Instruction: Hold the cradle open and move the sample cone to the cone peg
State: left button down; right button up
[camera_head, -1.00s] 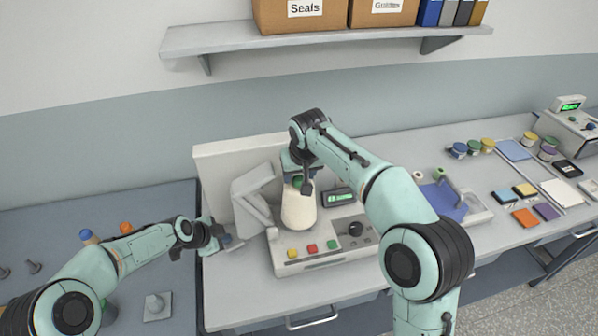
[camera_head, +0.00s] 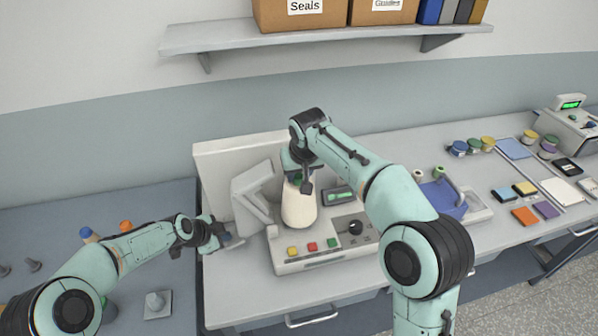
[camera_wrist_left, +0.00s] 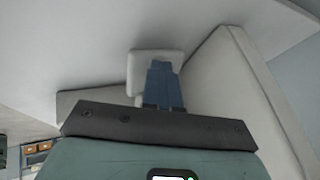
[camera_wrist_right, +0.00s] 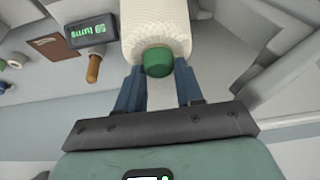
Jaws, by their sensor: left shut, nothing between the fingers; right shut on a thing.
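The sample cone (camera_head: 298,209) is cream with a green tip and stands upright over the grey winding machine. My right gripper (camera_head: 298,181) is shut on its top from above; in the right wrist view the fingers (camera_wrist_right: 158,72) flank the green tip (camera_wrist_right: 157,62). The cone's lower end is hidden there. A grey bent arm, seemingly the cradle (camera_head: 255,190), is to the cone's left. My left gripper (camera_head: 228,238) is shut and empty at a pale lever pad (camera_wrist_left: 140,60) left of the machine; contact is unclear. A peg on a grey plate (camera_head: 157,304) stands on the left table.
The machine front (camera_head: 318,262) carries coloured buttons and a dark knob. A pale panel (camera_head: 215,165) stands behind it. Blue and orange items (camera_head: 88,235) are on the left table.

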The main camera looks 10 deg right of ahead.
jog(key=shift+r, duration=0.15)
jog(key=shift+r, duration=2.8)
